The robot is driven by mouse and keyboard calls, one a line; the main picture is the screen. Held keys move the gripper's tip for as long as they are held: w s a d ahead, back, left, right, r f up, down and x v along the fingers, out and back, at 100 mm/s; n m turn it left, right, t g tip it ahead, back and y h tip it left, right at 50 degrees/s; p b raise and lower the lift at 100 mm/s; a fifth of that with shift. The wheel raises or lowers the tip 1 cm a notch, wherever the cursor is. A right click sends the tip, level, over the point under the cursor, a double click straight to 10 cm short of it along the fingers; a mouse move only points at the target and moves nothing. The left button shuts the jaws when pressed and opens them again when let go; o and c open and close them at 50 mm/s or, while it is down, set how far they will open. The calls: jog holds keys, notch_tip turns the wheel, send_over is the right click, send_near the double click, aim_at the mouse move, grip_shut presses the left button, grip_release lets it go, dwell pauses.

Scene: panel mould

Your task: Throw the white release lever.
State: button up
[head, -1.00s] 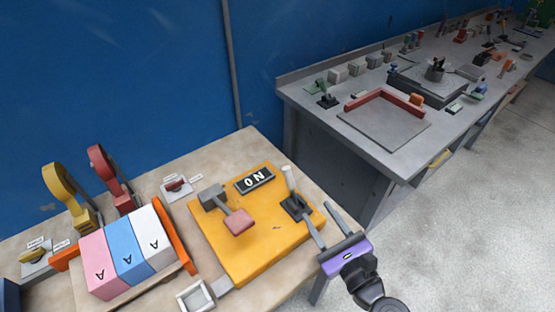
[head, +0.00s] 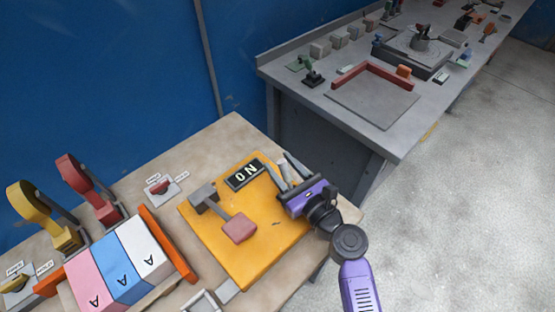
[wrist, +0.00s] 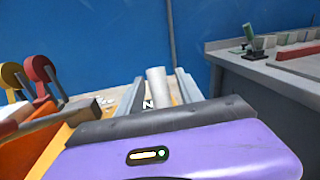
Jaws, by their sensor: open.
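The white release lever (wrist: 157,88) stands between the two fingers of my gripper (wrist: 160,79) in the wrist view, with a gap visible at its sides. In the head view my gripper (head: 277,159) reaches over the right part of the yellow panel (head: 225,262), jaws open. There the lever and its dark base are mostly hidden behind the fingers and purple gripper body. I cannot tell whether a finger touches the lever. The ON sign (head: 244,174) lies beside the gripper on the panel.
A pink-padded grey lever (head: 238,228) sits on the same panel, left of my gripper. Pink, blue and white blocks (head: 123,265), a red lever (head: 82,182) and a yellow lever (head: 40,212) stand further left. A grey bench (head: 410,140) is behind on the right.

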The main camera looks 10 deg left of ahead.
jog(key=shift+x, duration=0.8)
grip_shut()
dwell(0.9)
